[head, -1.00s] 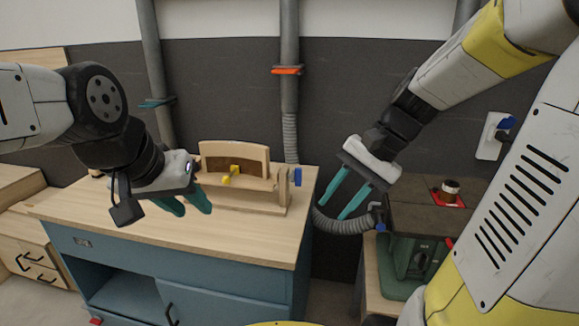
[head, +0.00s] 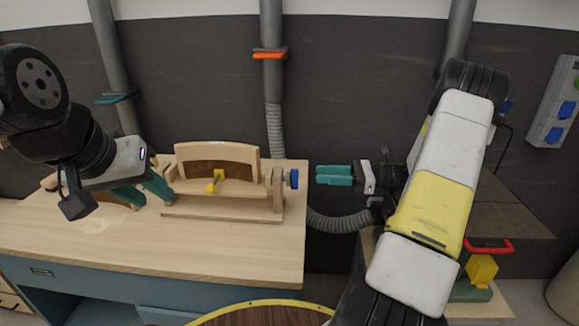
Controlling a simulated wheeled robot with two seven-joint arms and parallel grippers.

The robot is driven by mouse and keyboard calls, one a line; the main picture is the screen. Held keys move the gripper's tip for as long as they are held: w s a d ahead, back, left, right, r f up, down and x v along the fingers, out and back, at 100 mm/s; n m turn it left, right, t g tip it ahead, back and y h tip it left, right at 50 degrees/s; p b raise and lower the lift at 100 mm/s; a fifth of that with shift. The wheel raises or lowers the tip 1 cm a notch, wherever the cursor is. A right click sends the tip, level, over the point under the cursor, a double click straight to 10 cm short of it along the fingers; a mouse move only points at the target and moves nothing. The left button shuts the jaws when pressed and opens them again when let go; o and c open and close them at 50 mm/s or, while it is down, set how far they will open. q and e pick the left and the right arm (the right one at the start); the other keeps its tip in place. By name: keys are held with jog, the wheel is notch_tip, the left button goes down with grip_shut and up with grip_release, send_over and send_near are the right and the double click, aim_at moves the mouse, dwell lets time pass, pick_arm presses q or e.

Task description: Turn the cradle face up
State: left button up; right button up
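The cradle (head: 225,206) is a pale wooden frame on the workbench, with end posts and a low base. A curved-top wooden panel with a brown inset face (head: 218,168) stands upright in it. A yellow clamp (head: 216,182) sits at its front and a blue knob (head: 292,178) at its right end. My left gripper (head: 144,192) is at the cradle's left end, its teal fingers apart; whether they touch the left post is unclear. My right gripper (head: 334,175) is right of the blue knob, clear of it, fingers pointing left and seen nearly edge-on with a thin gap between them.
The workbench top (head: 200,248) is clear in front of the cradle. A grey hose (head: 338,222) runs off its right edge. A green machine with a red handle (head: 488,247) stands at right. A round brown top with a yellow rim (head: 262,314) is at the bottom.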

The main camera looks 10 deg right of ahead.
jog(key=x, duration=0.6)
jog(key=shift+a, duration=0.3)
grip_shut()
dwell(1.1)
